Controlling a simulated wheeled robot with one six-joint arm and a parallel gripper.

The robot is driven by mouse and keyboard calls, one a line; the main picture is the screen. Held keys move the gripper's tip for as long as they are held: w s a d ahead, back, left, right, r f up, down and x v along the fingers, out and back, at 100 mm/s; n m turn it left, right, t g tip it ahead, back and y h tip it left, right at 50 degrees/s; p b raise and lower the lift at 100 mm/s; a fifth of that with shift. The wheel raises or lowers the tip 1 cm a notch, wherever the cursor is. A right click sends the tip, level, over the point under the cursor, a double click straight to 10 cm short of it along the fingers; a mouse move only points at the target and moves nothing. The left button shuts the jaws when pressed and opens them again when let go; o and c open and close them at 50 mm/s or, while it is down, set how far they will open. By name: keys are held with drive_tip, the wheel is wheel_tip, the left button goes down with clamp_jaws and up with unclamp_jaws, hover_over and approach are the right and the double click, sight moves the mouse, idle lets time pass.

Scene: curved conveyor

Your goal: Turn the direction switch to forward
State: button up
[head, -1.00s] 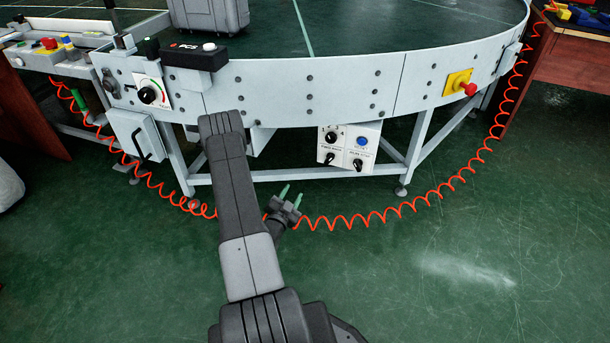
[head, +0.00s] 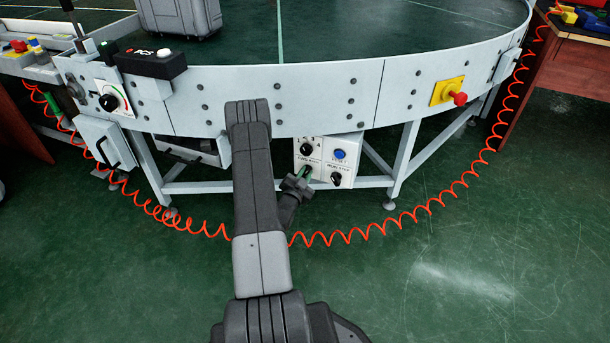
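A small white control box (head: 323,177) hangs under the conveyor's curved side. It carries a black knob at upper left (head: 307,145), a blue button (head: 340,154) at upper right and another black knob at lower right (head: 336,179). The labels are too small to read surely, so I cannot tell which knob is the direction switch.
The grey conveyor side (head: 300,92) curves above the box, with a dial (head: 109,98) at left and a red stop button (head: 459,98) on a yellow plate at right. A coiled orange hose (head: 395,222) hangs below the conveyor, passing behind my arm. The green floor is open at right.

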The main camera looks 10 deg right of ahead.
clamp_jaws()
drive_tip(key=shift+f+n+b, duration=0.1)
drive_tip(key=shift+n+b, duration=0.5)
drive_tip(key=shift+n, duration=0.1)
drive_tip(key=n+b, duration=0.2)
drive_tip(key=n, duration=0.2)
drive_tip(key=shift+a+b, duration=0.1)
drive_tip(key=shift+b, duration=0.2)
drive_tip(key=n+b, duration=0.2)
drive_tip(key=n, duration=0.4)
drive_tip(key=shift+w+a, duration=0.15)
drive_tip(key=shift+n, duration=0.4)
